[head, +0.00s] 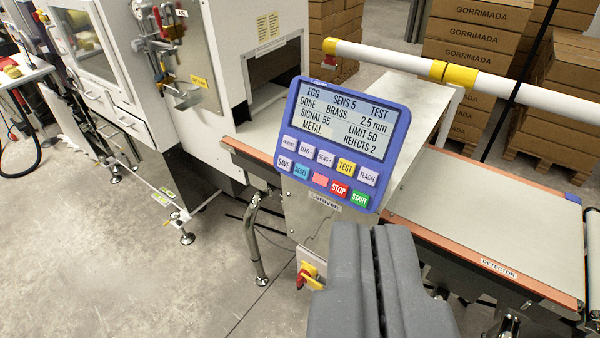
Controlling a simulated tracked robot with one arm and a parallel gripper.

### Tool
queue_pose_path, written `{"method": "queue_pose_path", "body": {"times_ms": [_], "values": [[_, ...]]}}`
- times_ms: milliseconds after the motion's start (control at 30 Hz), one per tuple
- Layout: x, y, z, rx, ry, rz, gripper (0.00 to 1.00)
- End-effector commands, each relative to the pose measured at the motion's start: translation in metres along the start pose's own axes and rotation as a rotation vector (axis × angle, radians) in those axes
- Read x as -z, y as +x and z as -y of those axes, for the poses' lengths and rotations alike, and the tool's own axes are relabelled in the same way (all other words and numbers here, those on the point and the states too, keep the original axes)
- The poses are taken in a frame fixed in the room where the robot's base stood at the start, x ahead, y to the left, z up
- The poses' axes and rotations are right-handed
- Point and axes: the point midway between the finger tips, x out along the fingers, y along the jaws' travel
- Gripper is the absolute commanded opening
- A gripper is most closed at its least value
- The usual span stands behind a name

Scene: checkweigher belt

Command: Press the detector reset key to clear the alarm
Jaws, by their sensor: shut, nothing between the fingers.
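The detector's blue control panel (378,128) stands tilted in the middle of the head view. Its screen (340,115) reads EGG, SENS 5, TEST, DONE, BRASS 2.5 mm, SIGNAL 55, LIMIT 50, METAL, REJECTS 2. The light blue RESET key (301,171) is in the lower key row, between SAVE (284,163) and a pink key (320,180). The red STOP key (339,189) and green START key (360,198) are farther right. My gripper (376,236) is shut and empty, below and right of the panel in the picture, with nothing covering the keys.
The detector belt (490,220) runs to the right, with a white and yellow rail (400,62) above it. A red and yellow switch (309,276) sits below the panel. A white cabinet (240,50) stands behind left. Stacked cartons (470,55) are at the back. Left floor is mostly clear.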

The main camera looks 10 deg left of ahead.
Motion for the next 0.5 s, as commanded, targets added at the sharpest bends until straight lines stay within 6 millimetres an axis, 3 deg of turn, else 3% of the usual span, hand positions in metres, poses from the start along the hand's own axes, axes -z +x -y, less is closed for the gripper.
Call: {"method": "queue_pose_path", "body": {"times_ms": [367,500], "values": [[0.0001,0.0001,0.0,0.0,0.0,0.0,0.0],[-0.0002,0.0096,0.0039,0.008,0.004,-0.007,0.0]]}}
